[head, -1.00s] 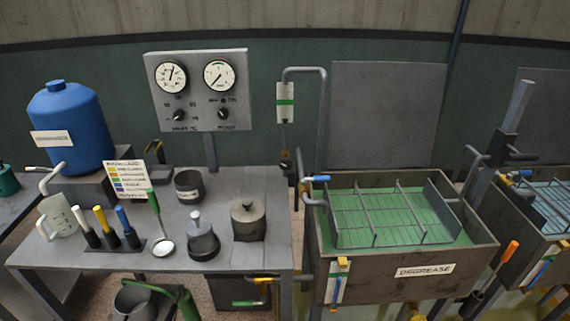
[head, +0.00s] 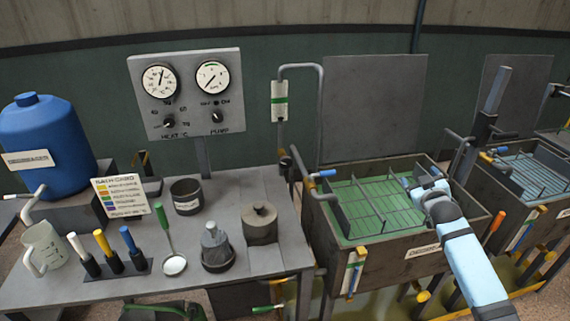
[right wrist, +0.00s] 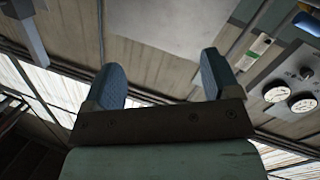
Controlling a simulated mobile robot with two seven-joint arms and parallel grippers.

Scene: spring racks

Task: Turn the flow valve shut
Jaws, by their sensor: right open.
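A curved grey pipe (head: 301,67) stands behind the degrease tank, with a white flow gauge (head: 279,101) with a green band on its left leg. A small dark valve knob (head: 286,163) sits low on that pipe, below the gauge. A blue-handled tap (head: 324,173) is at the tank's left rim; I cannot tell for certain which of these is the flow valve. My right gripper (head: 420,178) is above the tank's right part, right of the pipe and apart from it. In the right wrist view its two blue fingers (right wrist: 162,78) are spread with nothing between them.
The degrease tank (head: 385,263) holds a wire rack over green. The bench (head: 130,294) at left carries a blue drum (head: 45,140), a jug, coloured-handled tools and pots. A gauge panel (head: 189,92) stands behind it. A second tank (head: 530,212) is at right.

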